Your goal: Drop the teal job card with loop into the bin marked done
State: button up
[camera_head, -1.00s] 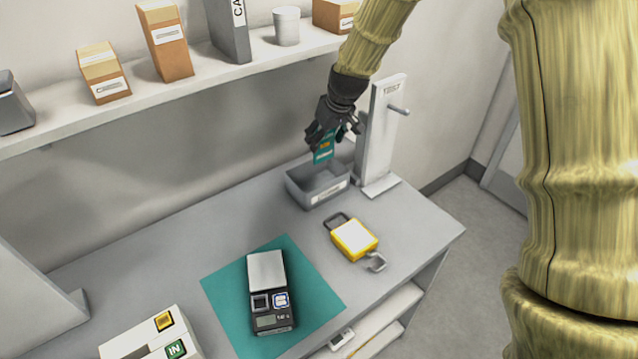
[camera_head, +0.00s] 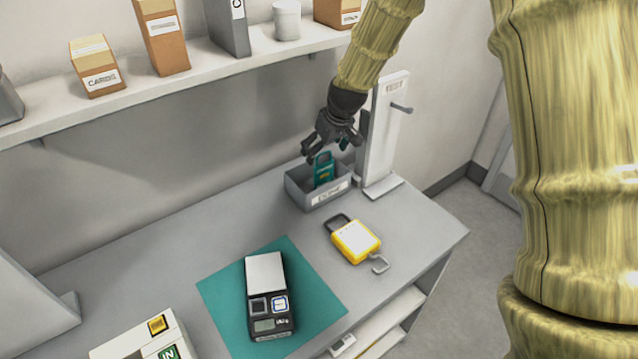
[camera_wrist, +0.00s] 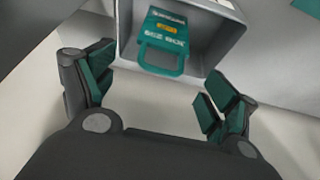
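The teal job card with loop (camera_head: 324,170) stands in the grey bin, its loop end sticking up above the rim. In the wrist view the card (camera_wrist: 164,38) leans inside the bin (camera_wrist: 207,62), loop towards my gripper, clear of the fingers. The grey bin (camera_head: 318,197) stands on the table with a white label on its front; the label's print is too small to read surely. My gripper (camera_head: 323,150) is just above the bin. In the wrist view my gripper (camera_wrist: 158,92) has its teal-padded fingers spread wide and empty.
A white stand with a peg (camera_head: 386,130) is right beside the bin. A shelf (camera_head: 150,96) runs behind.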

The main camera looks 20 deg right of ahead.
jog(key=shift+w+f, duration=0.1)
jog(key=v, duration=1.2)
dwell(0.4)
